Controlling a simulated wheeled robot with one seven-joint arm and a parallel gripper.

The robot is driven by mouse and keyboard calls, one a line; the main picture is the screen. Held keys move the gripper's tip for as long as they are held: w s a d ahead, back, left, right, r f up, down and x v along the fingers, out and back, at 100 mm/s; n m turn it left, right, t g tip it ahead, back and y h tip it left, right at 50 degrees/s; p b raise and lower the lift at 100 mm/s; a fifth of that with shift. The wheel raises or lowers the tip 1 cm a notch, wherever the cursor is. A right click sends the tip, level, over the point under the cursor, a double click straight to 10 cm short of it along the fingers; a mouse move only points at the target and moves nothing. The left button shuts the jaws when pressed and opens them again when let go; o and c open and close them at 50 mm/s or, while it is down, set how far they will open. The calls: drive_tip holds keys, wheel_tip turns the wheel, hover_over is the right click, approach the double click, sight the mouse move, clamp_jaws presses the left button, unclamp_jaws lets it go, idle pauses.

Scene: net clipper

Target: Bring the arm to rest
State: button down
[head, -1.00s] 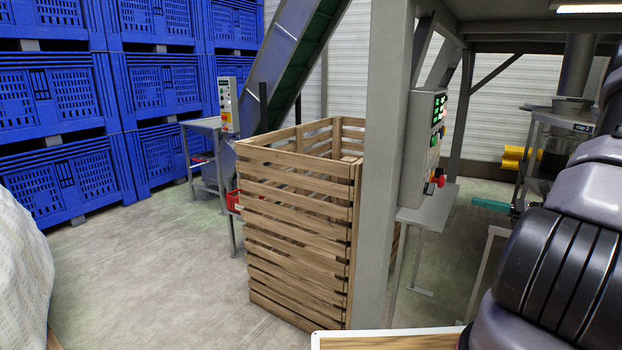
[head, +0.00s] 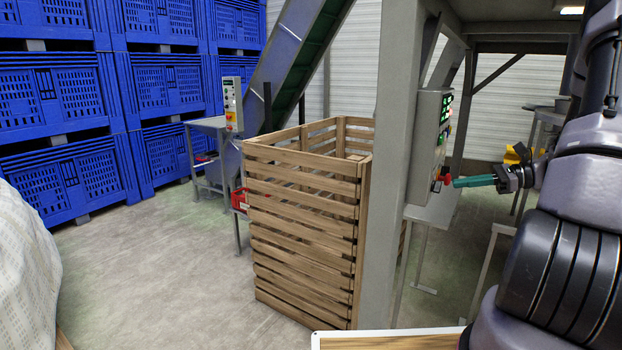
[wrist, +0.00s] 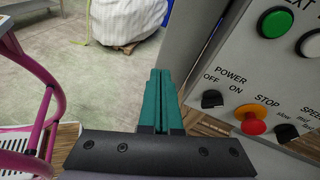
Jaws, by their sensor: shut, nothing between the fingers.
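My gripper (head: 456,183) has teal fingers. In the head view it is at the right, pointing left, with its tips close to the red stop button (head: 445,175) on the grey control panel (head: 429,135). I cannot tell from the head view whether they touch. In the wrist view the gripper (wrist: 158,75) is shut and empty, its fingers side by side. There the red stop button (wrist: 253,126) on its yellow base lies to the right of the fingers, apart from them in the picture. The panel also shows a power knob (wrist: 212,99) and a green button (wrist: 275,23).
A grey post (head: 391,160) stands beside the panel, with a slatted wooden crate (head: 305,235) to its left. A small grey table (head: 432,212) is below the panel. Blue bins (head: 60,95) line the back left. A white sack (wrist: 128,22) and a pink frame (wrist: 40,75) show in the wrist view.

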drive_tip(key=s+a+r+n+t+h, duration=0.1)
drive_tip(key=s+a+r+n+h, duration=0.5)
drive_tip(key=s+r, duration=0.4)
drive_tip(key=s+a+r+n+t+h, duration=0.1)
drive_tip(key=s+a+r+n+h, duration=0.5)
drive_tip(key=s+a+r+n, duration=0.3)
drive_tip(key=shift+s+a+r+n, duration=0.3)
drive_tip(key=shift+s+a+r, duration=0.3)
drive_tip(key=shift+s+r, duration=0.35)
drive_tip(key=shift+d, duration=0.1)
